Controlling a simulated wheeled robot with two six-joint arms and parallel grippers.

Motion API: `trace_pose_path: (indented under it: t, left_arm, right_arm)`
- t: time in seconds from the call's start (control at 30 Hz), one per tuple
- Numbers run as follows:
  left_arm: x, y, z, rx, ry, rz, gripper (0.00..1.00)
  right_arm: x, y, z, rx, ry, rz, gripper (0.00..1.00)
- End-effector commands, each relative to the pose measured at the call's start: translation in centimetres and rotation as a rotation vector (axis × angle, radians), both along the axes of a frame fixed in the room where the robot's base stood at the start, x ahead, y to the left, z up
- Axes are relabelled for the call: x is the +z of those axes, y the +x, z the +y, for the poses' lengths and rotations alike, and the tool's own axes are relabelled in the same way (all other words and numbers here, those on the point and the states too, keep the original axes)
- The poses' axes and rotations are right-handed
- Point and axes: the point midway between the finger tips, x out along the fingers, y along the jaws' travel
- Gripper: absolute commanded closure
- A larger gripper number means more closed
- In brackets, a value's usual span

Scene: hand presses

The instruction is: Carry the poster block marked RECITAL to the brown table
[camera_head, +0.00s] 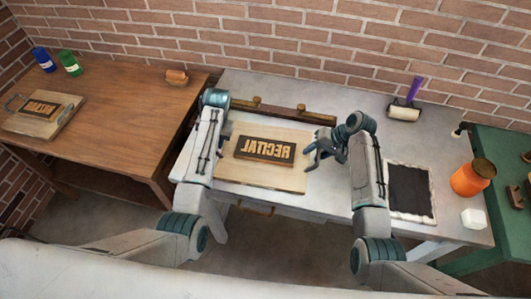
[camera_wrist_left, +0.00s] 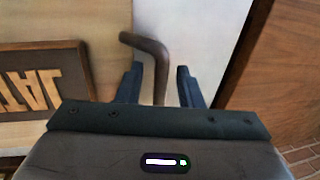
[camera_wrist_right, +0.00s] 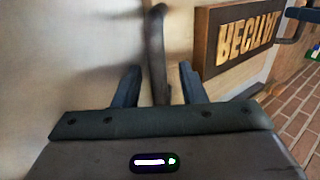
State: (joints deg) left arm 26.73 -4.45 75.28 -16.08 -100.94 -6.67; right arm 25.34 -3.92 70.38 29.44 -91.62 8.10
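The poster block with mirrored RECITAL letters (camera_head: 264,149) lies on a pale wooden board (camera_head: 235,178) on the grey table (camera_head: 325,207). It also shows in the left wrist view (camera_wrist_left: 40,82) and right wrist view (camera_wrist_right: 245,40). My left gripper (camera_wrist_left: 158,85) is open, with a brown bent handle (camera_wrist_left: 152,48) between its fingers, apparently untouched; the forearm hides it in the head view. My right gripper (camera_head: 322,152) is open at the board's right side, with another brown handle (camera_wrist_right: 157,60) between its fingers. The brown table (camera_head: 120,110) stands at the left.
Another board (camera_head: 24,124) with a lettered block (camera_head: 40,109) lies on the brown table's left end. Blue (camera_head: 43,60) and green (camera_head: 70,63) containers and a small tan object (camera_head: 176,76) stand at its back. Its middle is clear. An orange jar (camera_head: 468,180) stands right.

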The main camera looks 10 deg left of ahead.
Motion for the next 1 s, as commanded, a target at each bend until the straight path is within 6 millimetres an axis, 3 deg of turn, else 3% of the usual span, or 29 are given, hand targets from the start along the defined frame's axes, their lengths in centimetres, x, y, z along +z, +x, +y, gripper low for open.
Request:
trace_pose_path:
  t: [0.33,0.5,0.53,1.0]
  left_arm:
    - [-0.36,0.02,0.09,0.0,0.0,-0.001,0.67]
    - [-0.34,0.02,0.09,0.0,0.0,-0.001,0.98]
    - [-0.33,0.02,0.09,0.0,0.0,-0.001,1.0]
    - [-0.29,0.04,0.06,0.0,-0.001,-0.001,1.0]
  right_arm:
    - [-0.29,0.02,0.21,-0.001,0.0,-0.001,0.62]
    - [-0.29,0.02,0.2,-0.001,0.0,-0.001,0.94]
    - [-0.29,0.02,0.2,-0.001,0.0,-0.001,1.0]
    - [-0.32,0.01,0.14,-0.001,-0.003,-0.001,1.0]
